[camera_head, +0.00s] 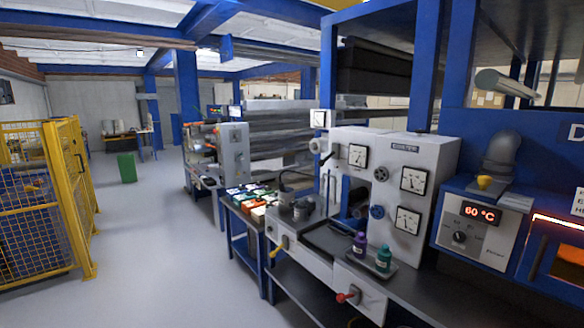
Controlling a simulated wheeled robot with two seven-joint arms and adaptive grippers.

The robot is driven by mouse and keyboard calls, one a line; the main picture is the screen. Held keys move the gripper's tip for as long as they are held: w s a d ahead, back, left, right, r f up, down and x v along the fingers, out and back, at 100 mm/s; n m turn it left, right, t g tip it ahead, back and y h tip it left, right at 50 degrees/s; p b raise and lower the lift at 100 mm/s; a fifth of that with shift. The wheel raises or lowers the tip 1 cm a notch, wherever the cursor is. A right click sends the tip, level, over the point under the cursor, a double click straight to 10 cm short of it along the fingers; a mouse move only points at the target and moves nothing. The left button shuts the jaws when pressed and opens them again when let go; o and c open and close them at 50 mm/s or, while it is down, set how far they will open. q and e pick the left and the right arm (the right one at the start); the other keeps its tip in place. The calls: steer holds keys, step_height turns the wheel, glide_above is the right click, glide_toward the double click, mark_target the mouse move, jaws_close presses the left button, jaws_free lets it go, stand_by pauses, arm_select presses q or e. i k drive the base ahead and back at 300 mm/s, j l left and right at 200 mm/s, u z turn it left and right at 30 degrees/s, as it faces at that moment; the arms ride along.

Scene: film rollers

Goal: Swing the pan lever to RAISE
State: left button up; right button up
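A grey-white coating machine (415,150) with dials stands right of the middle. A lever with a yellow grip (277,247) is on its lower front at the left. A lever with a red grip (346,297) is lower and further right on the front. I cannot tell which of these is the pan lever, and no RAISE marking is legible. A dark flat tray or pan area (332,237) lies on the machine's bed. Neither of my grippers is in view.
A purple bottle (360,243) and a green bottle (384,258) stand on the bench at the machine. A blue oven (478,228) reading 60 °C is at the right. A yellow mesh fence (45,200) stands at the left. The grey floor (160,260) between is clear.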

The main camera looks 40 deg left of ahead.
mark_target(320, 163)
steer(key=u, duration=1)
steer(key=i+j+z, duration=0.1)
steer(key=i+j, duration=0.25)
steer(key=i, duration=0.3)
steer(key=i+j, duration=0.4)
steer(key=i, duration=0.3)
steer(key=i+j+z, duration=0.15)
steer(key=i+j, duration=0.2)
steer(key=i, duration=0.3)
steer(key=i+j+z, duration=0.1)
steer(key=i+j, duration=0.35)
steer(key=i, duration=0.2)
